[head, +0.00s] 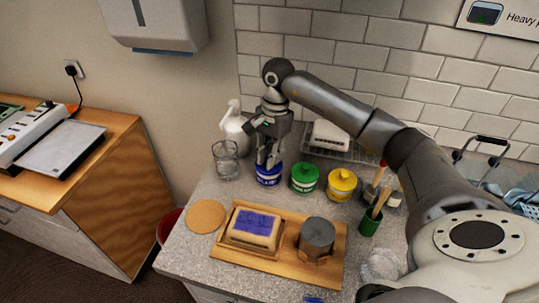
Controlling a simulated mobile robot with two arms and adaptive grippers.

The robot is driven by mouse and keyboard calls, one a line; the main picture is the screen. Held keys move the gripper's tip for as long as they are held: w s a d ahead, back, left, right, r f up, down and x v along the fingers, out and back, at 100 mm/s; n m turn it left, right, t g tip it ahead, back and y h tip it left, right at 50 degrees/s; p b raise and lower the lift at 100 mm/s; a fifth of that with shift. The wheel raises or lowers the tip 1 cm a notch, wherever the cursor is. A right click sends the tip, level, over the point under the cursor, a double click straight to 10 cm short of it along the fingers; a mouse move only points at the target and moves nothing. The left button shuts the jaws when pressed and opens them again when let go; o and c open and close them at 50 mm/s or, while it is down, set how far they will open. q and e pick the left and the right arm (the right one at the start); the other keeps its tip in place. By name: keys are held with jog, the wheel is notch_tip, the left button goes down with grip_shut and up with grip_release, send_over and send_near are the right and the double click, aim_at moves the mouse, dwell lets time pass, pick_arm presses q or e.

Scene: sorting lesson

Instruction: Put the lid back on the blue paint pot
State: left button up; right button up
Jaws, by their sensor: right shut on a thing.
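The blue paint pot (268,179) stands upright on the grey counter, to the left of the green pot. My right gripper (268,162) points straight down over it, shut on the blue lid at the pot's top. The fingers hide most of the lid. I cannot tell whether the lid sits fully on the rim or just above it. My left gripper is not in view.
A green pot (304,178) and a yellow pot (341,185) stand close on the right. A white jug (234,128) and a glass (225,160) are on the left. In front are a cork mat (205,217), a wooden board (222,251) and a green brush cup (369,224).

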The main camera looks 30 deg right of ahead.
jog(key=o, duration=0.8)
jog(key=o, duration=0.5)
jog(key=shift+c, duration=0.2)
jog(key=shift+r+p, duration=1.9)
jog(key=shift+r, duration=1.65)
jog(key=shift+c, duration=0.3)
